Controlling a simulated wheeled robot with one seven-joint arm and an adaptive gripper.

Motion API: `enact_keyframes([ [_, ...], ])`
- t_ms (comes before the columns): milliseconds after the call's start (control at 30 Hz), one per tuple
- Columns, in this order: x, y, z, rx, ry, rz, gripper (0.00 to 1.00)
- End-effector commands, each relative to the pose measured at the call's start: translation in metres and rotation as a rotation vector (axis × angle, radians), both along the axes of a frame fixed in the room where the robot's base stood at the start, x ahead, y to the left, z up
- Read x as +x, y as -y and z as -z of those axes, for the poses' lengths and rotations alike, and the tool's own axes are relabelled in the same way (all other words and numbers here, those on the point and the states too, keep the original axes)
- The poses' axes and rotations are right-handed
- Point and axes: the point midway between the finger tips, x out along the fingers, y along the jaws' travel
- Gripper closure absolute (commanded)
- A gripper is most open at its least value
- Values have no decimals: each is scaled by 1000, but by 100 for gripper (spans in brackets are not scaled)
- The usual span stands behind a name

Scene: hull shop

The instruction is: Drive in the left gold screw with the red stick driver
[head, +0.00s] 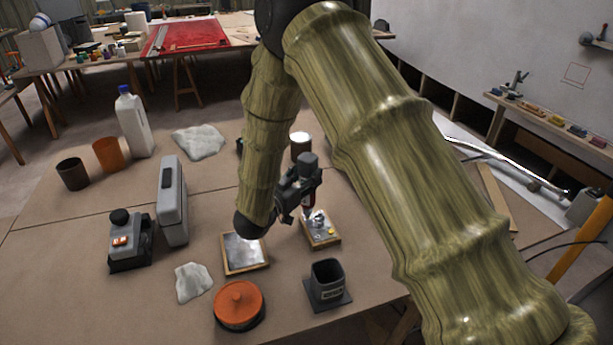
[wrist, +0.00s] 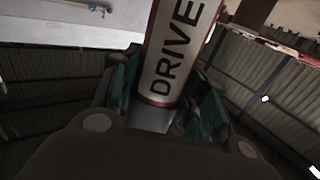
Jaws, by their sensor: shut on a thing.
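My gripper (head: 304,198) is shut on the red stick driver (wrist: 172,55), whose pale label reads "DRIVE" in the wrist view. In the head view only a bit of the driver's red body (head: 309,211) shows below my gripper. The driver points down over a small wooden-edged board (head: 322,243) with a metal face. A gold spot, apparently a gold screw (head: 331,232), shows on the right of this board. The left gold screw cannot be made out, and whether the driver's tip touches anything is too small to tell.
A framed metal plate (head: 244,250) lies left of the board. A dark square holder (head: 328,284) and an orange lidded pot (head: 239,304) stand in front. A grey upright case (head: 172,200), a black device (head: 129,243) and a white jug (head: 133,122) stand left.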

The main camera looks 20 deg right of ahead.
Motion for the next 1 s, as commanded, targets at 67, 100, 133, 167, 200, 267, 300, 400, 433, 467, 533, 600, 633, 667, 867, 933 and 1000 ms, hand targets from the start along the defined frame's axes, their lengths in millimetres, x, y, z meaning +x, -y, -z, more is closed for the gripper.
enact_keyframes([
  [67,0,0,0,-1,1,0,80],
  [100,0,0,0,-1,1,0,80],
  [133,0,0,-1,-1,1,0,80],
  [167,0,0,-1,-1,1,0,80],
  [200,0,0,-2,-1,1,0,80],
  [267,0,0,-4,-1,1,0,80],
  [300,0,0,-6,0,1,0,80],
  [400,0,0,-13,0,1,0,80],
  [433,0,0,-14,0,1,0,80],
  [467,0,0,-16,0,1,0,80],
  [533,0,0,-20,-1,2,0,80],
  [600,0,0,-25,-1,2,0,80],
  [633,0,0,-26,-1,2,0,80],
  [667,0,0,-28,-1,2,0,80],
  [867,0,0,-39,-1,1,0,80],
  [933,0,0,-43,-1,1,0,80],
  [1000,0,0,-47,-1,1,0,80],
])
